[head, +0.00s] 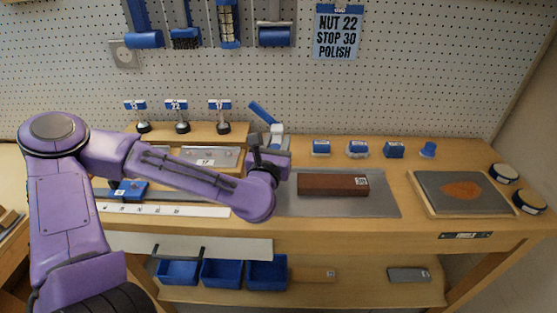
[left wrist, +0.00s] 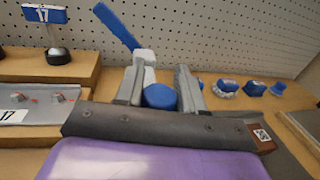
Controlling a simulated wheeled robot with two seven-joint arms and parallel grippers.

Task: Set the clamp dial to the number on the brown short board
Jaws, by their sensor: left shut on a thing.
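A brown short board (head: 333,184) lies on a grey mat on the bench, with a small label on its right end, too small to read surely. Its labelled end also shows in the left wrist view (left wrist: 262,138). The clamp (head: 277,132) stands behind my left gripper, with a white body and a raised blue lever (left wrist: 117,25). My left gripper (head: 268,148) is at the clamp. In the left wrist view its two fingers are shut on the blue clamp dial (left wrist: 160,97). Any number on the dial is hidden. My right gripper is not in view.
Signs on stands (head: 181,115) and a grey panel with knobs (head: 210,157) are on the left. Several small blue items (head: 358,149) line the back right. A tray (head: 463,192) is at far right. Blue bins (head: 221,273) are below. A poster (head: 338,32) hangs above.

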